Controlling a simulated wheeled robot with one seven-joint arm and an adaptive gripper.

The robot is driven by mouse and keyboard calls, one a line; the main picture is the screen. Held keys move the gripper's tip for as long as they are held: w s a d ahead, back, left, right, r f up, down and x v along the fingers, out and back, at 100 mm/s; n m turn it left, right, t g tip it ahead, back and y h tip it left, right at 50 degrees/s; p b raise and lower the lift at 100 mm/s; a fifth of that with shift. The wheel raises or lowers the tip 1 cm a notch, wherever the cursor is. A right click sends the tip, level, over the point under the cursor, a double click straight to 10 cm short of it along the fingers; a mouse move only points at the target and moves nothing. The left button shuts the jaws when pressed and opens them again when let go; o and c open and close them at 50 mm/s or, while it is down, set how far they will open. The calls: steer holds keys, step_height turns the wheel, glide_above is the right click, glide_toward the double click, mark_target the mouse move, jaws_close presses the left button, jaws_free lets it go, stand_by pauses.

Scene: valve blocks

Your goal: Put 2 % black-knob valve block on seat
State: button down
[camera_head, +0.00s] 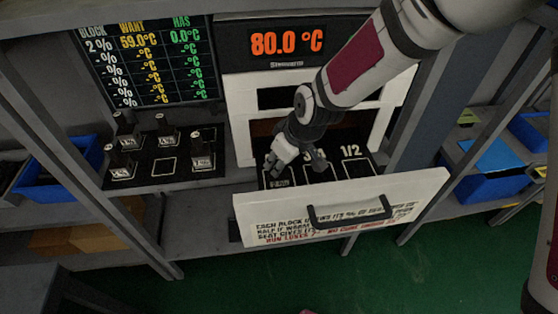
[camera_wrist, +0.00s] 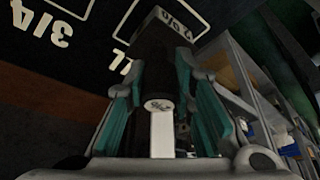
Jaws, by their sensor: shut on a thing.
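My gripper (camera_head: 276,166) reaches down into the open drawer, over the left end of its black seat panel (camera_head: 325,172). In the wrist view its teal-padded fingers (camera_wrist: 163,75) are shut on a dark valve block (camera_wrist: 160,48), with a plate reading 2 % (camera_wrist: 176,22) at its far end. The block is over or at an outlined seat whose label is partly hidden. I cannot tell whether it rests on the panel. In the head view my gripper hides most of it. The seats marked 3/4 and 1/2 (camera_head: 350,150) look empty.
Several other black-knob blocks (camera_head: 202,153) stand on a black mat (camera_head: 148,181) at left, around one empty outline. The drawer front (camera_head: 345,205) with its handle juts forward. A display (camera_head: 285,41) reads 80.0 °C; a board (camera_head: 145,60) lists 2 %, want 59.0, has 0.0.

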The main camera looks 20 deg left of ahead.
steer(key=c, duration=1.4)
jaws_free()
steer(key=shift+f, duration=0.1)
steer(key=shift+o, duration=0.2)
steer(key=shift+d+r, duration=0.1)
steer(key=shift+r, duration=0.35)
steer(key=v, duration=1.1)
steer(key=shift+r, duration=0.2)
